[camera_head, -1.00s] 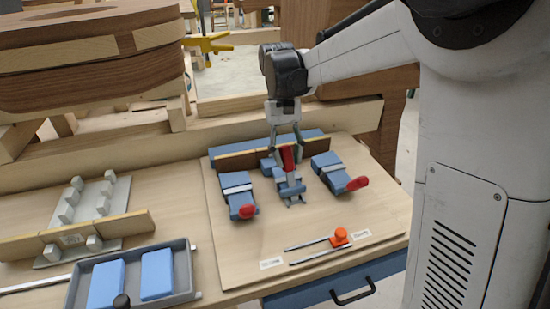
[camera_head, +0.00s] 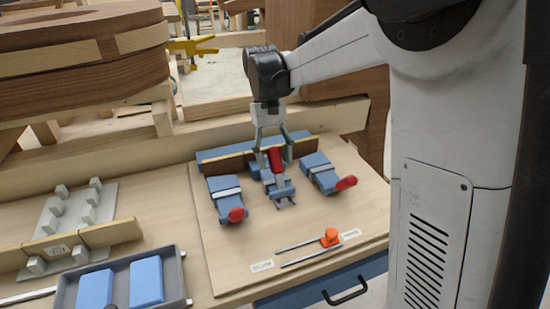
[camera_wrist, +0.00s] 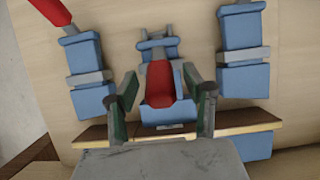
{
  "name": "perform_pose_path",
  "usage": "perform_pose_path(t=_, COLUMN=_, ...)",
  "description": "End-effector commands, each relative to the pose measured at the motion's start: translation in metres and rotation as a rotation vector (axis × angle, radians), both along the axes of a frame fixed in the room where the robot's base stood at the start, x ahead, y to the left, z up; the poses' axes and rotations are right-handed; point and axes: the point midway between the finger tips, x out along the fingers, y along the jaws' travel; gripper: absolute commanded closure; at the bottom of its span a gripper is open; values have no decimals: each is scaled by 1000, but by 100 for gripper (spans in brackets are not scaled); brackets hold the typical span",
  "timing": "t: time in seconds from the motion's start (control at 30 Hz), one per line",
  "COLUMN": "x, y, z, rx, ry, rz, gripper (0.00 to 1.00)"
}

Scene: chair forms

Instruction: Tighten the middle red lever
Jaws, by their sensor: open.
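The middle red lever (camera_head: 276,159) stands up steeply from the middle blue clamp (camera_head: 280,187). My gripper (camera_head: 273,156) is above that clamp with its fingers spread. In the wrist view the red lever (camera_wrist: 159,82) lies between the two fingers of my open gripper (camera_wrist: 160,98), with a gap on both sides. The left clamp's red lever (camera_head: 236,215) and the right clamp's red lever (camera_head: 346,183) lie low, pointing toward the front of the board.
The clamps sit on a light wooden board (camera_head: 226,255) before a blue and brown rail. An orange knob (camera_head: 329,237) on a slotted slider is in front. A grey tray (camera_head: 180,271) with blue blocks is at left.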

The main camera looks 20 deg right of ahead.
Motion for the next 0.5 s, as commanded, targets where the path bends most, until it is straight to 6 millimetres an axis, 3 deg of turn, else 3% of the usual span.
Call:
perform_pose_path(t=0.17, x=7, y=1, z=17, rx=0, ry=0, rz=0, gripper=54)
perform_pose_path(t=0.5, x=32, y=3, z=78, rx=0, ry=-1, rz=0, gripper=54)
